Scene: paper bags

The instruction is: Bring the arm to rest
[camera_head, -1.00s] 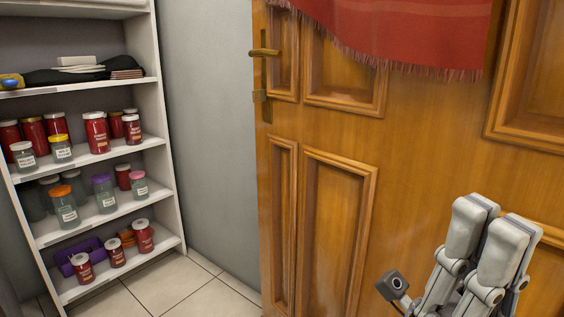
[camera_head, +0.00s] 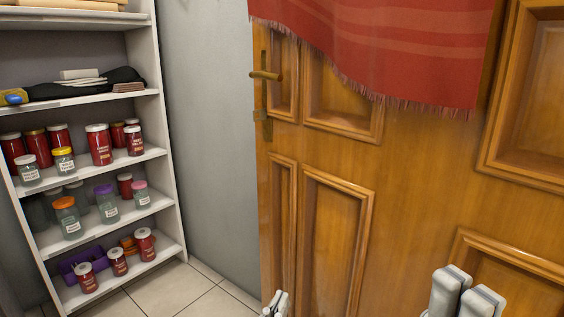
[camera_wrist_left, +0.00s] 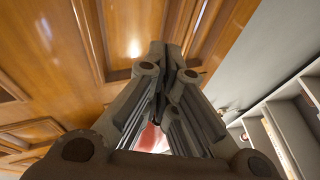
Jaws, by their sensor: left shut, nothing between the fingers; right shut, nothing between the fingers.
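My left gripper (camera_head: 277,303) shows only its light grey tip at the bottom edge of the head view, in front of the lower part of the door. In the left wrist view its two fingers (camera_wrist_left: 167,62) meet at the tips, shut and empty. My right gripper (camera_head: 466,292) is at the bottom right of the head view, in front of the wooden door (camera_head: 420,150). Its two fingers are close together with nothing between them; the rest of it is cut off by the frame.
The wooden door has a brass handle (camera_head: 265,75) and a red fringed cloth (camera_head: 390,45) hanging over it. A white shelf unit (camera_head: 165,130) with several jars stands at the left. Tiled floor (camera_head: 185,297) shows between shelf and door.

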